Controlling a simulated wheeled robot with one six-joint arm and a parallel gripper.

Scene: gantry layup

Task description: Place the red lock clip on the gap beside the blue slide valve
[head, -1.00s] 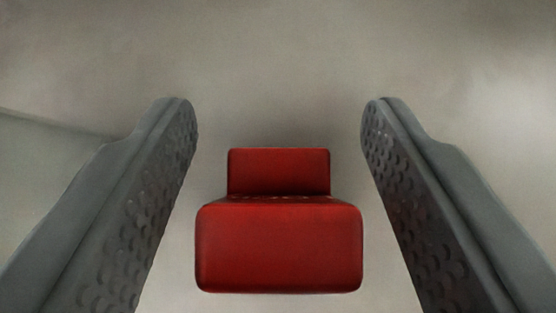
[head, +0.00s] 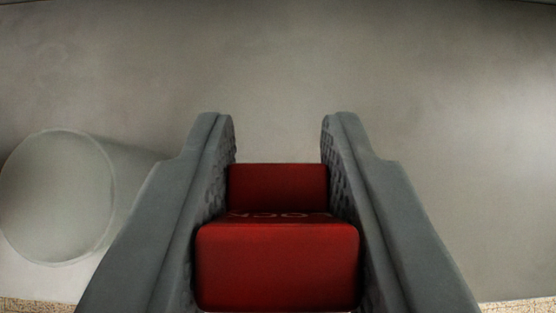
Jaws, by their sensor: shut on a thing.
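The red lock clip (head: 277,262) is a stepped red block with a narrower far part and a wider near part, low in the middle of the head view. Faint lettering shows on its step. My gripper (head: 279,135) has its two grey, dimpled fingers on the left and right sides of the clip, shut on it. The fingertips reach a little past the clip's far end. The blue slide valve and the gap beside it are not in view.
A pale grey cylinder (head: 60,197) lies to the left, partly behind the left finger. A plain grey surface (head: 450,120) fills the background. Strips of speckled tan surface (head: 525,306) show at the bottom corners.

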